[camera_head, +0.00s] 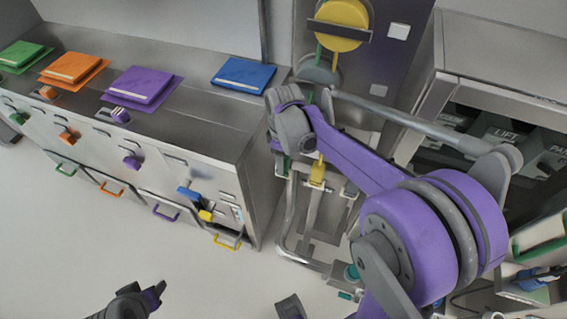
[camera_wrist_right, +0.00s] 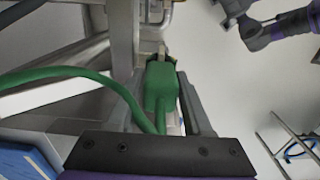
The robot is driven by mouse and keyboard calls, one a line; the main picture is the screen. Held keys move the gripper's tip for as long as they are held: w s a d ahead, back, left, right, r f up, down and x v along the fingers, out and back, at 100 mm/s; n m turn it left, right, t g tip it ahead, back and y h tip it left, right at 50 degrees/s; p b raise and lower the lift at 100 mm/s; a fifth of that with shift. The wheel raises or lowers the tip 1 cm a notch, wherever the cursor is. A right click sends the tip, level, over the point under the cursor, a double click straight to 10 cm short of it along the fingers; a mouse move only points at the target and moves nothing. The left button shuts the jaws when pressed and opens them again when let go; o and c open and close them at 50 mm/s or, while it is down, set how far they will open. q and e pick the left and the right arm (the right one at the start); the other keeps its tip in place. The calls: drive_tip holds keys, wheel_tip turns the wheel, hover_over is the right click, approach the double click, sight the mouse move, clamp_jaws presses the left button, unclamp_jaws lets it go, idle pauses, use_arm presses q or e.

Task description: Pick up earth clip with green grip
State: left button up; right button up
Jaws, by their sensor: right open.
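The earth clip's green grip (camera_wrist_right: 160,92) is upright in the middle of the right wrist view, with a metal end (camera_wrist_right: 161,52) above it against a grey metal frame. A green cable (camera_wrist_right: 60,72) curves in from the left and passes down beside the grip. My right gripper (camera_wrist_right: 158,80) is open, with one grey finger on each side of the green grip. I cannot tell whether the fingers touch it. In the head view my purple right arm hides most of this spot. My left gripper (camera_head: 156,291) is low at the left, over bare floor, away from the clip.
A grey cabinet (camera_head: 225,145) with coloured handles and folders stands at the left. A metal trolley frame (camera_head: 290,225) is beside my right arm. A tall panel with a yellow disc (camera_head: 341,25) stands behind, and an open cabinet (camera_head: 455,60) is at the right.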

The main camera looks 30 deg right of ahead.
drive_tip(key=shift+f, duration=0.4)
clamp_jaws()
drive_tip(key=shift+r, duration=0.1)
wheel_tip(320, 180, up, 10)
drive_tip(key=shift+p, duration=0.4)
idle(0.6)
